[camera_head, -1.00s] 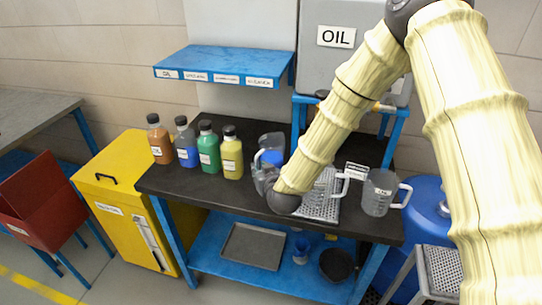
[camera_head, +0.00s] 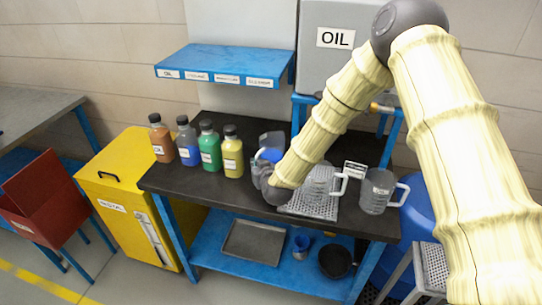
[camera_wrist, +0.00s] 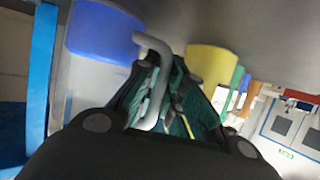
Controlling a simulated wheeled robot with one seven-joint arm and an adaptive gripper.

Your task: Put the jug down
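A clear jug (camera_head: 270,147) with blue liquid in it is at the back of the dark workbench (camera_head: 195,190), right of the bottles. It looks upright; whether its base touches the bench is hidden. In the wrist view the blue liquid (camera_wrist: 100,32) is at upper left, and the grey jug handle (camera_wrist: 158,85) runs down between the dark, teal-padded fingers. My gripper (camera_wrist: 170,75) appears shut on this handle. In the head view my gripper (camera_head: 264,174) is partly hidden by my wrist, close in front of the jug.
Orange, blue, green and yellow bottles (camera_head: 232,155) stand left of the jug. A perforated tray (camera_head: 300,208) with a clear jug (camera_head: 318,185) on it and another clear jug (camera_head: 376,190) are to the right. A blue shelf (camera_head: 220,62) hangs above. The bench front left is bare.

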